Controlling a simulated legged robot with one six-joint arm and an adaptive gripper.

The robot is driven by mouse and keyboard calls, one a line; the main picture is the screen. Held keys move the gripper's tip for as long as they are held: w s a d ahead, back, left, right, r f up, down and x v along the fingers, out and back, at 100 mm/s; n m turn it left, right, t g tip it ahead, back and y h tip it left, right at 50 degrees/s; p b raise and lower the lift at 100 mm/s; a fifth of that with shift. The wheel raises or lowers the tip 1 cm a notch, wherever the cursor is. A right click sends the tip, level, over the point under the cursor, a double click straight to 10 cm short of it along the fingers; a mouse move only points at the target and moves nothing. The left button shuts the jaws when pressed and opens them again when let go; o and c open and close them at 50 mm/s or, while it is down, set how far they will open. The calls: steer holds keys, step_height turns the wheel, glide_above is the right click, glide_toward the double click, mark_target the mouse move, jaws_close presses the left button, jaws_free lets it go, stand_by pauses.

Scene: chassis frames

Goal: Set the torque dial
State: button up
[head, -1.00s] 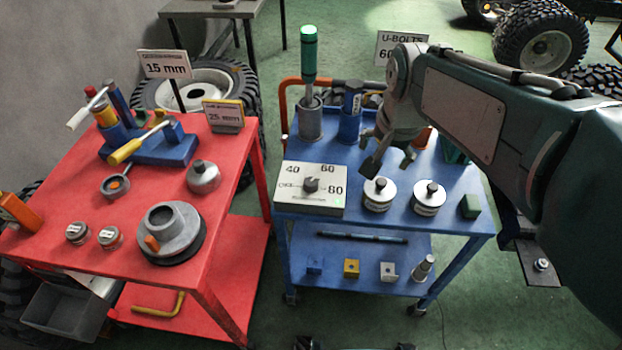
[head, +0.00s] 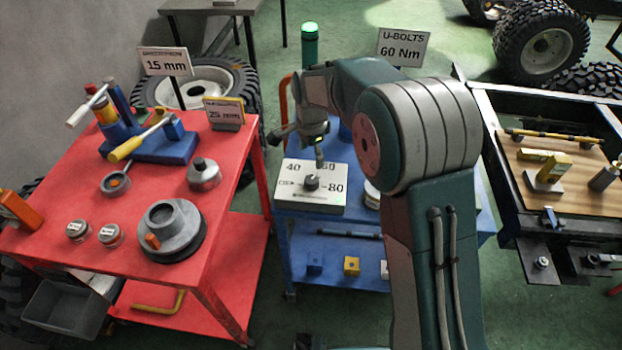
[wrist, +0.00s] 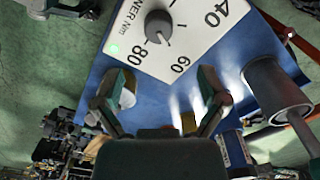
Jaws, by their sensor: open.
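The torque dial is a dark grey knob (head: 312,182) on a pale panel (head: 300,203) marked 40, 60 and 80, on the blue cart. In the wrist view the knob (wrist: 158,27) is near the top, with the panel's numbers upside down and a small green light at its edge. Exactly where the knob points is hard to tell. A sign (head: 403,46) reads "U-BOLTS 60 Nm". My gripper (wrist: 160,82) is open and empty, its fingers apart. The knob appears beyond the fingertips, not between them. In the head view my gripper hangs above the panel's back edge.
A silver weight-like part (head: 372,194) is partly hidden by my arm. The red cart (head: 230,195) at left holds several tools. A wooden-topped bench (head: 575,190) is at right.

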mark_target(312, 179)
step_height(312, 179, down, 10)
steer(key=shift+r, duration=0.25)
steer(key=c, duration=1.2)
